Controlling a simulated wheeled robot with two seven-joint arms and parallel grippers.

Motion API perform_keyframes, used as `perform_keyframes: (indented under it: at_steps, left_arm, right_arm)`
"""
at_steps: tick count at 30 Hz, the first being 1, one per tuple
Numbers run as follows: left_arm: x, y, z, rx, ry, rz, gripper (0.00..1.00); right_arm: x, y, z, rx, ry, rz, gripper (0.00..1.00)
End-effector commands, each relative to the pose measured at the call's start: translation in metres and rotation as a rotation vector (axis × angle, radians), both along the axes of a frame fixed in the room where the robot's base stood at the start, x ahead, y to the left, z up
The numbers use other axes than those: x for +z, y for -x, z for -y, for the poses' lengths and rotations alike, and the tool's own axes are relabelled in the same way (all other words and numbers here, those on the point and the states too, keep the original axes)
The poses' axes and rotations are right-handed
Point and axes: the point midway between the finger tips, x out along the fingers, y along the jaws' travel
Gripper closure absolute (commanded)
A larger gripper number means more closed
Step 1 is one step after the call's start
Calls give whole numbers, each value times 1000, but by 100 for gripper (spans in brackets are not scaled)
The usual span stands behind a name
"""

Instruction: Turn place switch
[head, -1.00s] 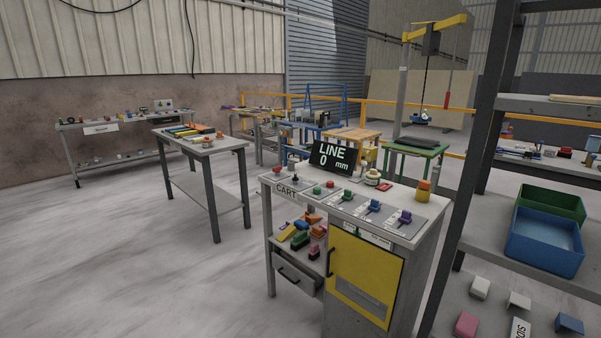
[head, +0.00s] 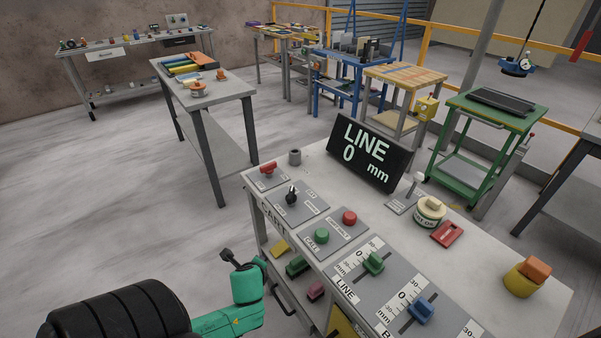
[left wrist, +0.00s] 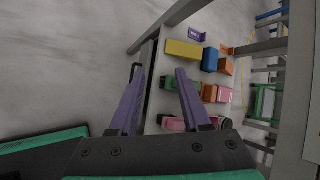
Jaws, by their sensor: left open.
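A black rotary switch (head: 291,196) stands on a grey plate near the left end of the cart's top (head: 318,168), in the head view. Its plate's small lettering is too small to read surely. My left arm enters at the lower left, in front of the cart, with no clear view of its fingers there. In the left wrist view my left gripper (left wrist: 159,72) is open and empty. Its two purple fingers point toward the cart's lower shelf, where a yellow block (left wrist: 184,50) and other coloured pieces lie. The switch is not in that view. My right gripper is not in view.
Around the switch are a red knob (head: 268,168), a green button (head: 321,236), a red button (head: 349,217) and green and blue sliders (head: 373,263). A display (head: 366,151) reading LINE 0 mm stands behind. Open floor lies left of the cart.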

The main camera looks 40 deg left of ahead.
Motion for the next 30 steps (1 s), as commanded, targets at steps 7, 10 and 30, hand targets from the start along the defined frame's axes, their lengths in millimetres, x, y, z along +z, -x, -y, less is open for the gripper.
perform_keyframes:
  at_steps: [7,10,30]
  left_arm:
    - [219,-47,50,-609,-633,-21,52]
    - [238,-56,60,-767,-817,-60,52]
    - [190,-166,5,-805,-867,-71,52]
  right_arm:
    - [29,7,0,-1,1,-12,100]
    - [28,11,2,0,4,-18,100]
    - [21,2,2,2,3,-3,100]
